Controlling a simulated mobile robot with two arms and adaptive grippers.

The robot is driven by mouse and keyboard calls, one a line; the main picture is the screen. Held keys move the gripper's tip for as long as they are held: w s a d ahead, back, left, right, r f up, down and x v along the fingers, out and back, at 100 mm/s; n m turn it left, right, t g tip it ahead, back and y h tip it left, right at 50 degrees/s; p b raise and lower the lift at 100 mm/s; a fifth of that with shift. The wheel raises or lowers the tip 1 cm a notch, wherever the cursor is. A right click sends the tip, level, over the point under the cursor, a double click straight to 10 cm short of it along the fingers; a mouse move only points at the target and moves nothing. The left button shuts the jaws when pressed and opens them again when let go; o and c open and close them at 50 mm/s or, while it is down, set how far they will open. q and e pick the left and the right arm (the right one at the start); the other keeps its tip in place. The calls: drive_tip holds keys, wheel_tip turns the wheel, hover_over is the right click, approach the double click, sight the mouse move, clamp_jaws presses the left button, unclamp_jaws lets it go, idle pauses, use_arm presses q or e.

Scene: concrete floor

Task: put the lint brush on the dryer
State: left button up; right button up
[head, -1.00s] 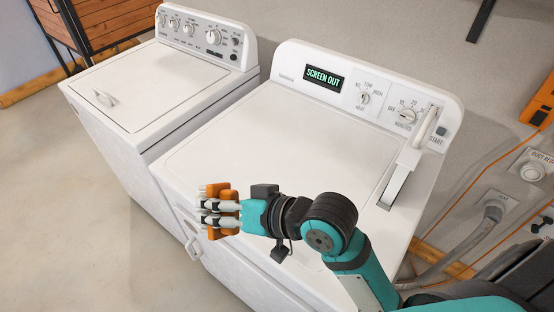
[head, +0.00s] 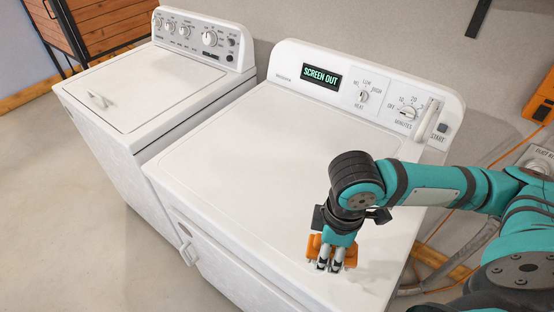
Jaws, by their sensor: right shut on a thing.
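The dryer (head: 238,156) is the white machine on the right, with a lit "SCREEN OUT" display (head: 321,76) on its panel. My right gripper (head: 330,266) points down over the front right part of the dryer's top. It is shut on an orange-brown block, which I take to be the lint brush (head: 349,257); its ends show on both sides of the fingers. The fingers hide its middle. I cannot tell whether the brush touches the top. My left gripper is not in view.
A white washer (head: 150,85) stands to the left. A white handle (head: 428,120) rises at the right end of the dryer's panel; my arm hides what is below it. The dryer's top is clear left of my gripper. A wooden cabinet (head: 105,22) stands at the back left.

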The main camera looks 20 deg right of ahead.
drive_tip(key=shift+s+d+r, duration=0.1)
drive_tip(key=shift+d+r, duration=0.1)
drive_tip(key=shift+d, duration=0.75)
drive_tip(key=p, duration=0.3)
hover_over(292, 212)
drive_tip(key=shift+s+f, duration=0.15)
drive_tip(key=shift+f, duration=0.55)
drive_tip(key=shift+w+f, duration=0.15)
drive_tip(key=shift+w, duration=0.05)
wheel_tip(292, 212, down, 3)
drive_tip(key=shift+s+f+p, duration=0.1)
drive_tip(key=shift+f+p, duration=0.05)
drive_tip(key=shift+p, duration=0.25)
drive_tip(key=o, duration=1)
wheel_tip(292, 212, up, 12)
drive_tip(key=shift+b, duration=0.85)
